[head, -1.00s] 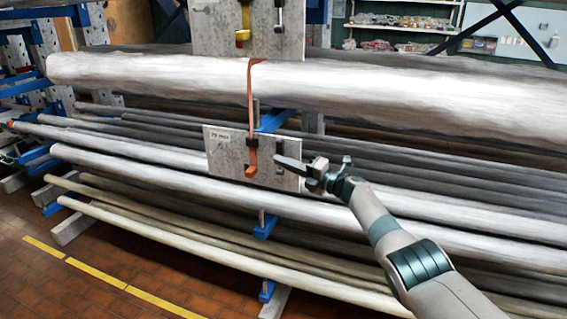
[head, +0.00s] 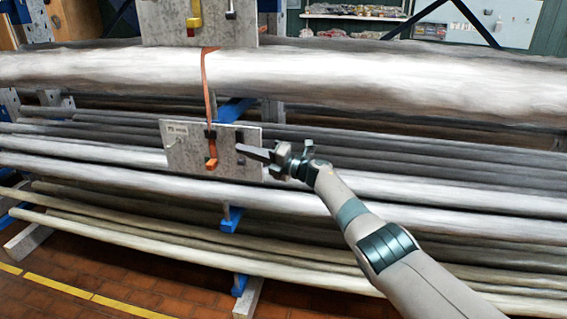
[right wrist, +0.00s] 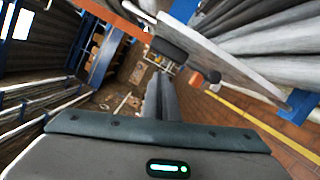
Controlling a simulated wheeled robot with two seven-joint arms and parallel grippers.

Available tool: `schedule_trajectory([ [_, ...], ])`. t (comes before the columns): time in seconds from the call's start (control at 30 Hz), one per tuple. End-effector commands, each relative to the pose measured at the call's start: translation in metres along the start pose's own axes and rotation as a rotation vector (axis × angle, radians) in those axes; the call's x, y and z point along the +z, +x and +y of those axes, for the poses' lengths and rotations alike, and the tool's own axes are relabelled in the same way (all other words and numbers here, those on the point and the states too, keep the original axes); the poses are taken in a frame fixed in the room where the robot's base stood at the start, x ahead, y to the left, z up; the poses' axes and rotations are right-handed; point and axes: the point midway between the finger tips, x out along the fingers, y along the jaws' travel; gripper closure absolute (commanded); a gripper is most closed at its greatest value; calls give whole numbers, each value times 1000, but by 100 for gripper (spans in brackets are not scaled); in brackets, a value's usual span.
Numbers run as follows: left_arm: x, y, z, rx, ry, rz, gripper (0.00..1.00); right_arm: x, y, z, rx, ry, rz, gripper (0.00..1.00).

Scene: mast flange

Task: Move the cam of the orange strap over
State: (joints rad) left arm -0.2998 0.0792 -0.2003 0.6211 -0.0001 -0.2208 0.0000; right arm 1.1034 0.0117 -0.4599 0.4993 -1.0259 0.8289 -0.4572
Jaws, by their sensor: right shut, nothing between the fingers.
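The orange strap (head: 208,85) runs down over the big pale pole to a lower grey plate (head: 185,153). On this plate its orange cam handle (head: 211,163) hangs below a black fitting (head: 210,135). A second, dark fitting (head: 240,137) sits to its right. My right gripper (head: 241,150) is shut and empty, its tips in front of the plate's right part, right of the orange cam. Whether they touch the plate is unclear. In the right wrist view the shut fingers (right wrist: 161,97) show beside the plate (right wrist: 215,48) and an orange strip (right wrist: 118,20). My left gripper is not in view.
An upper grey plate (head: 163,28) carries a yellow lever (head: 194,20) and a dark one. Long poles (head: 420,185) lie on a blue rack behind the lower plate. Brick floor with a yellow line (head: 90,296) is free at lower left.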

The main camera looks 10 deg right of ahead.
Motion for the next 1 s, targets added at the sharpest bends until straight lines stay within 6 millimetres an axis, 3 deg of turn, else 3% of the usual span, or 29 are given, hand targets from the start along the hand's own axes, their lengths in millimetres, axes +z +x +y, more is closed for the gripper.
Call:
schedule_trajectory([
  [0.3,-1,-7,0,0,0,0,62,-1,-26,0,-2,-2,1,100],
  [0.53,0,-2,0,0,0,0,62,-1,-54,-2,-2,-2,1,100],
  [1.0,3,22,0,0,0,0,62,-1,-132,-4,-2,-1,0,100],
])
